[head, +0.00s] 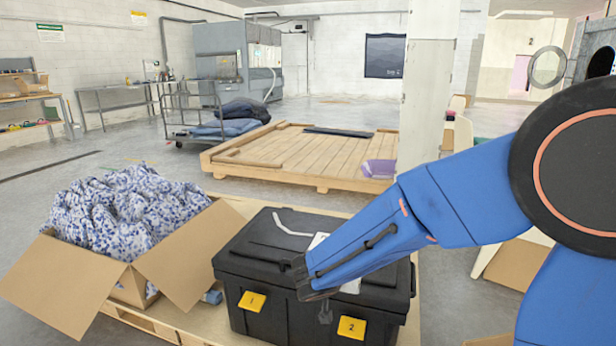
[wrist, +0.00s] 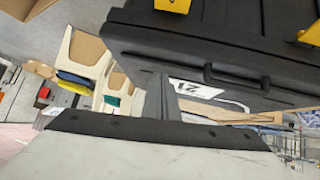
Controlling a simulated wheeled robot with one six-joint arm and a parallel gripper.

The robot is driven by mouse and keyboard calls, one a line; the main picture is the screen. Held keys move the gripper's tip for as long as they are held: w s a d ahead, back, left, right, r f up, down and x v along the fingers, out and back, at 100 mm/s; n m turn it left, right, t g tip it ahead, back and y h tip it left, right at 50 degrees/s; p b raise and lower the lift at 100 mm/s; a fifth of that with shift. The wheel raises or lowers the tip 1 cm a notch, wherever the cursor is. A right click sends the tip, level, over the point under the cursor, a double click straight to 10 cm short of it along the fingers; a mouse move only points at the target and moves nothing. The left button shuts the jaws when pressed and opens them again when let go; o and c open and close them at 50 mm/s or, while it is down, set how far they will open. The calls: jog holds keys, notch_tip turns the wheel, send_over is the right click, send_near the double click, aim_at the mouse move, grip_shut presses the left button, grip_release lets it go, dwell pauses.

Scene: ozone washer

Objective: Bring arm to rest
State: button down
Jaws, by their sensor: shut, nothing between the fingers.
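My blue arm reaches in from the right of the head view. My gripper (head: 308,287) is at the front edge of the black lidded box (head: 262,258), over its front between two yellow tags marked 1 and 2. My gripper is shut with nothing between the fingers. In the wrist view the closed fingers (wrist: 161,98) point toward the black box (wrist: 205,45), whose handle and a white label show close by. I cannot tell whether the fingers touch the box.
An open cardboard box (head: 175,260) of blue-and-white cloth stands left of the black box on a pallet. A wooden platform (head: 300,155) and a white pillar (head: 428,85) stand behind. A cart (head: 195,125) is farther back.

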jog(key=s+d+r+g, duration=0.2)
jog(key=s+d+r, duration=0.2)
jog(key=s+d, duration=0.3)
jog(key=s+d+r+g, duration=0.25)
jog(key=s+d, duration=0.35)
jog(key=d, duration=0.4)
jog(key=s+r+n+y, duration=0.2)
jog(key=s, duration=0.6)
jog(key=s+d+r+n+y, duration=0.1)
jog(key=s+n+y, duration=0.1)
jog(key=s, duration=0.7)
jog(key=shift+r+t+y, duration=0.4)
jog(key=shift+t, duration=0.05)
